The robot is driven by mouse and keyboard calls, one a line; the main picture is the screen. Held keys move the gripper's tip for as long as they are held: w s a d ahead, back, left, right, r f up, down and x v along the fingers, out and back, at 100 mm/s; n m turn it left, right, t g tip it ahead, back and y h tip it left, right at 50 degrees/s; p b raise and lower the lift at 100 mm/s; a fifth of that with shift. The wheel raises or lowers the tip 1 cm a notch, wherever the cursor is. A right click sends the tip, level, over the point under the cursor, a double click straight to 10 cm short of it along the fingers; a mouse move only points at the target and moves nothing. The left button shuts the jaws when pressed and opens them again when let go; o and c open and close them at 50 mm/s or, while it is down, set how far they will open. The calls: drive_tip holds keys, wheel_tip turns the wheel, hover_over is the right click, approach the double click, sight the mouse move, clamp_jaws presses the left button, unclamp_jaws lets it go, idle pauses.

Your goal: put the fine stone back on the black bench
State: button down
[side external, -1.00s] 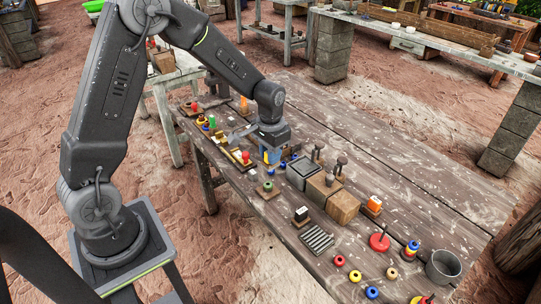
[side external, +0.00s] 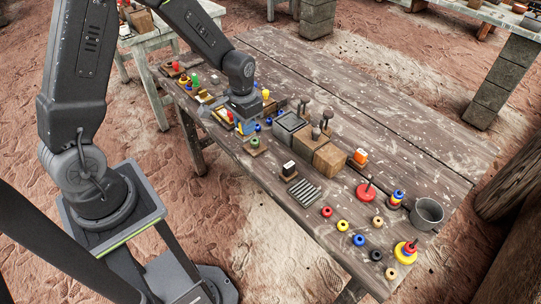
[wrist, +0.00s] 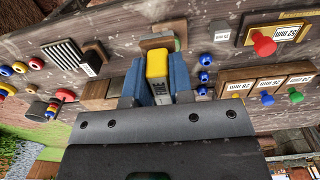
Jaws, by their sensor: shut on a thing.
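My gripper (side external: 244,127) is low over the left part of the worktable. In the wrist view its blue fingers (wrist: 158,75) are shut on a small yellow and grey block (wrist: 157,64), with lettering too small to read; I take it for the fine stone. In the side view the block is mostly hidden by the fingers. A wooden base with a green knob (side external: 255,143) is close by, just past the fingertips in the wrist view (wrist: 160,41). A black block with a white label (side external: 289,168) stands nearby. I cannot tell which thing is the black bench.
Small blue pieces (wrist: 204,76) lie beside the fingers. Labelled boards with coloured knobs (wrist: 270,86) are close by. A slatted metal rack (side external: 304,192), wooden blocks (side external: 328,158), an orange block (side external: 360,156), coloured rings (side external: 358,240) and a grey cup (side external: 427,213) stand further right. The table's far side is bare.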

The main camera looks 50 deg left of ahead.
drive_tip(key=w+d+f, duration=0.1)
drive_tip(key=d, duration=0.1)
drive_tip(key=w+d+f, duration=0.1)
drive_tip(key=d+f, duration=0.1)
drive_tip(key=w+d+f, duration=0.1)
drive_tip(key=d, duration=0.2)
drive_tip(key=shift+w+f, duration=0.1)
drive_tip(key=shift+f, duration=2.15)
drive_tip(key=shift+f, duration=0.15)
drive_tip(key=c, duration=1)
unclamp_jaws()
